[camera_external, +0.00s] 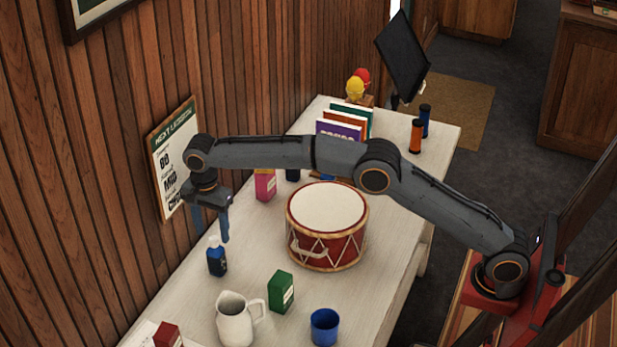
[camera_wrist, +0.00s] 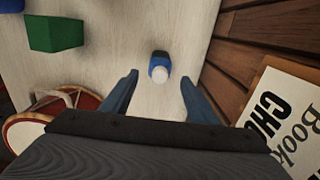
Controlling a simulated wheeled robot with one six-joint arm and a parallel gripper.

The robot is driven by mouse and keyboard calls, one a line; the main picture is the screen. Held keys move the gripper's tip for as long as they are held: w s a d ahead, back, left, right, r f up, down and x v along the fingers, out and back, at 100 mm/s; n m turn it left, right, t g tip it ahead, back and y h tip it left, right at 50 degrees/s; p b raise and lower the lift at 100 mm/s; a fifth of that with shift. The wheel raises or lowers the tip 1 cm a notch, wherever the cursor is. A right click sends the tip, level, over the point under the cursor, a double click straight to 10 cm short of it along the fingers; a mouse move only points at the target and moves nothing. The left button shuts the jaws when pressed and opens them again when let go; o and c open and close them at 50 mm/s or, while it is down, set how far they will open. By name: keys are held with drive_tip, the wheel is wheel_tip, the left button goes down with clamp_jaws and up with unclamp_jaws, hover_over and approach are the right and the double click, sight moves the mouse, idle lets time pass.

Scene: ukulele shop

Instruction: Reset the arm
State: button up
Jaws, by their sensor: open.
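My arm reaches from its red base at the right across the white table (camera_external: 384,288) in the external view. My gripper (camera_external: 224,238) points down near the wall side of the table, above the tabletop. In the wrist view my gripper (camera_wrist: 158,84) is open, with nothing between its blue fingers. A small blue bottle with a white cap (camera_external: 217,258) stands below and just left of the fingers; it also shows ahead of the fingertips in the wrist view (camera_wrist: 159,69), apart from them.
A red drum (camera_external: 327,247) stands mid-table under my arm. A green box (camera_external: 281,292), white pitcher (camera_external: 235,322) and blue cup (camera_external: 324,328) stand at the near end. A pink box (camera_external: 265,186) and books (camera_external: 340,130) are farther back. A sign (camera_external: 172,157) is by the plank wall.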

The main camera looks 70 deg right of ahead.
drive_tip(key=shift+r, duration=0.65)
drive_tip(key=shift+s+d+r, duration=0.15)
drive_tip(key=shift+s, duration=0.05)
drive_tip(key=s+d+r+n+p, duration=0.1)
drive_tip(key=s+d+n+p, duration=0.3)
drive_tip(key=s, duration=0.6)
drive_tip(key=s+d+r+n+p, duration=0.1)
drive_tip(key=s+d+n, duration=0.35)
drive_tip(key=s, duration=0.55)
drive_tip(key=s+d+r+n+p, duration=0.2)
drive_tip(key=s+d+n+p, duration=0.15)
drive_tip(key=s+n, duration=0.4)
drive_tip(key=shift+n, duration=0.9)
drive_tip(key=s+d+f+b, duration=0.1)
drive_tip(key=s+f+b, duration=0.1)
drive_tip(key=s+f, duration=0.2)
drive_tip(key=s+d+f+b, duration=0.1)
drive_tip(key=s+d+f, duration=0.1)
drive_tip(key=s+f, duration=0.3)
drive_tip(key=s+d+f+b, duration=0.1)
drive_tip(key=s+f+b, duration=0.1)
drive_tip(key=s+f, duration=0.3)
drive_tip(key=shift+s+d+f+b, duration=0.1)
drive_tip(key=shift+s+b, duration=0.05)
drive_tip(key=shift+s, duration=0.8)
drive_tip(key=shift+s+d+f+b, duration=0.1)
drive_tip(key=shift+s+b, duration=0.05)
drive_tip(key=shift+s, duration=1)
